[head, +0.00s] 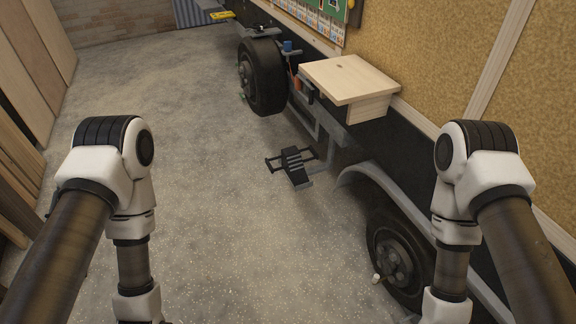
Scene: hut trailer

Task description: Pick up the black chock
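A black ribbed piece (293,165) with thin dark bars at its sides is low at the middle of the head view, beside the trailer. Its slatted top looks like a chock or a small step; I cannot tell which, nor whether it is fixed to the trailer. No other clear black chock shows. My two arms come in from the left and right and bend down out of the bottom edge. Both grippers are outside the picture, so what they hold is hidden.
The trailer has a far wheel (262,76) and a near wheel (398,262), partly behind my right arm. A wooden box (350,80) juts from its side. Wooden boards (30,70) line the left. The concrete floor (200,130) between is clear.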

